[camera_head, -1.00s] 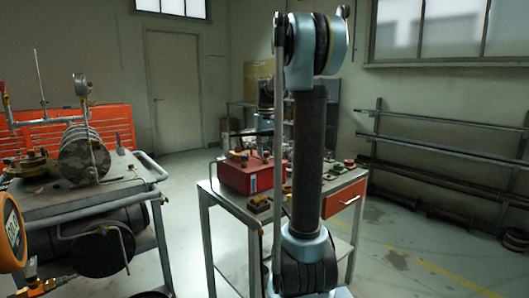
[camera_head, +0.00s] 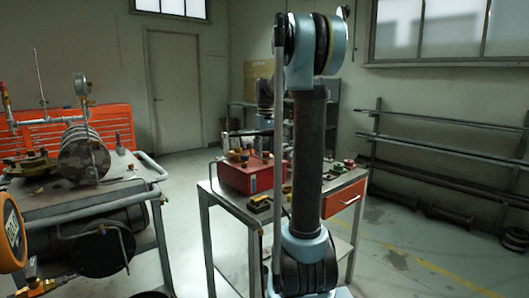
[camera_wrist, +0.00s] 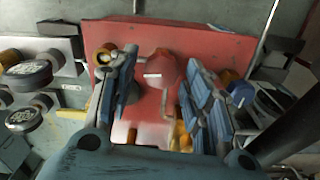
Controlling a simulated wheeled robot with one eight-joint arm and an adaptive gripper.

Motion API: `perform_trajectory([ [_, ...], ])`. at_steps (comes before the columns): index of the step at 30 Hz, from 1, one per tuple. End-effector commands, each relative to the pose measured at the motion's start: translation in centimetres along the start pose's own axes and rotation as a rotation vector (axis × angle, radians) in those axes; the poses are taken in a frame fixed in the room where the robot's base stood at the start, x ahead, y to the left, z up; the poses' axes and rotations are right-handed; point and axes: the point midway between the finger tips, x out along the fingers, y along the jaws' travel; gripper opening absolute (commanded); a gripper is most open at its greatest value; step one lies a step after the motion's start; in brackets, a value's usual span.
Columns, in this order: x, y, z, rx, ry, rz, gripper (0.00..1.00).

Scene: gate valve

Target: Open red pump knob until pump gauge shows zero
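A red box-shaped pump (camera_head: 248,178) stands on the cart in the head view, and its red top (camera_wrist: 215,55) fills the middle of the wrist view. A round red knob (camera_wrist: 160,70) with a pale mark is on that top. My gripper (camera_wrist: 160,68) is open, with its blue-padded fingers apart on either side of the knob. I cannot tell if either finger touches it. An orange gauge (camera_head: 12,235) is cut off at the left edge of the head view, and its reading is not legible.
The cart (camera_head: 225,203) also bears several small fittings. Dark round parts (camera_wrist: 28,75) lie left of the pump in the wrist view. A second bench (camera_head: 140,192) with pipes and flanges stands at the left. Floor between the two is clear.

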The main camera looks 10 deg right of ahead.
Motion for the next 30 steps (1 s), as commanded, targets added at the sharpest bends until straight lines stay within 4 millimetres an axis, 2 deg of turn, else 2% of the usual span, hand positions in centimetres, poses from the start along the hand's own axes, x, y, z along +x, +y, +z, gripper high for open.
perform_trajectory([
  [9,0.0,-0.1,0.1,0.000,-0.001,-0.001,0.51],
  [14,-1.0,-0.1,0.1,0.000,-0.002,-0.001,0.51],
  [30,-10.0,0.0,0.0,0.000,-0.002,-0.001,0.51],
])
